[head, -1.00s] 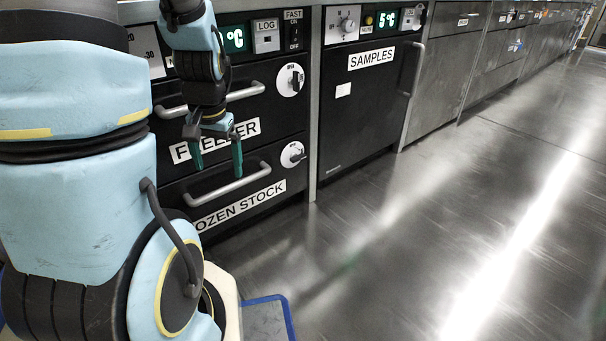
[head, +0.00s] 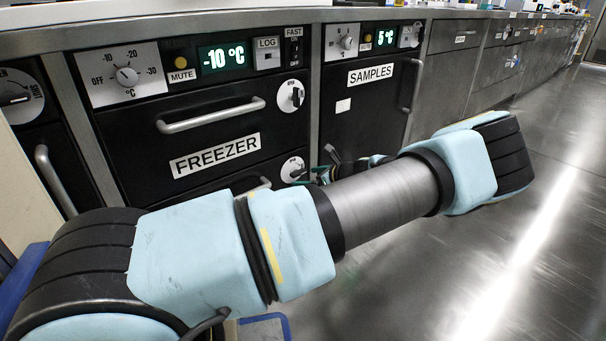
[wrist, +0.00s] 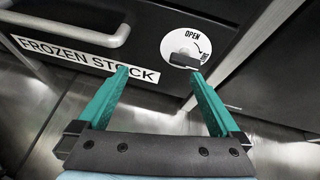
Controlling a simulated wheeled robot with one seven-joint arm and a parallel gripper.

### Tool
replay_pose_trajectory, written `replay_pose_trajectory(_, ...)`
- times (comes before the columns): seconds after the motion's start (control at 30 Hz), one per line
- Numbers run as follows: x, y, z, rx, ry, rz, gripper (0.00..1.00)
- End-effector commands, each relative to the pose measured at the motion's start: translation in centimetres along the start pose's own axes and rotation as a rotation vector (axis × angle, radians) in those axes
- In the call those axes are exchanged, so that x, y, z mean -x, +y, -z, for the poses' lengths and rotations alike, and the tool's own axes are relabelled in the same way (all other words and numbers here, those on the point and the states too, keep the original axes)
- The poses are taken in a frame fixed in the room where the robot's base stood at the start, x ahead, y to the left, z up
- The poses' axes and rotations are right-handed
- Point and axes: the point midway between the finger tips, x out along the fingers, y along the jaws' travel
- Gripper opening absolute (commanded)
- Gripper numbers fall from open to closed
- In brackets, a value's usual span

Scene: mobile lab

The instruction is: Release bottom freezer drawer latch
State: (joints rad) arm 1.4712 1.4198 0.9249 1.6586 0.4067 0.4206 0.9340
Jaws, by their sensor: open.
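The bottom drawer's latch is a round white dial (wrist: 176,38) with a dark lever (wrist: 186,61). The lever lies roughly level, pointing right in the wrist view; "OPEN" is printed at the dial's top with a curved arrow to a second label at the right, too small to read surely. The dial also shows in the head view (head: 292,167). My gripper (wrist: 159,72) is open and empty, its two green fingers pointing at the drawer front below the dial. The right fingertip is close to the lever; contact cannot be told. The FROZEN STOCK drawer (wrist: 150,45) is mostly hidden by my arm in the head view.
The upper FREEZER drawer (head: 212,130) has its own handle (head: 211,115) and latch dial (head: 291,95). The SAMPLES cabinet (head: 368,105) stands to the right. The drawer handle (wrist: 75,32) crosses the upper left of the wrist view. Open floor (head: 420,290) lies at the right.

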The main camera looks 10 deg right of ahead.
Motion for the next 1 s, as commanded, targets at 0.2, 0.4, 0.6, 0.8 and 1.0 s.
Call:
replay_pose_trajectory(0.2, 2.2, -3.4, 1.6, -0.148, -0.082, 0.103, 1.0)
replay_pose_trajectory(0.4, -0.1, -3.7, 1.6, -0.153, -0.086, 0.105, 1.0)
replay_pose_trajectory(0.6, -4.0, -4.1, 1.5, -0.151, -0.084, 0.104, 1.0)
replay_pose_trajectory(0.8, -6.9, -4.5, 1.1, -0.15, -0.083, 0.105, 1.0)
replay_pose_trajectory(1.0, -8.2, -4.6, 0.9, -0.15, -0.083, 0.105, 1.0)
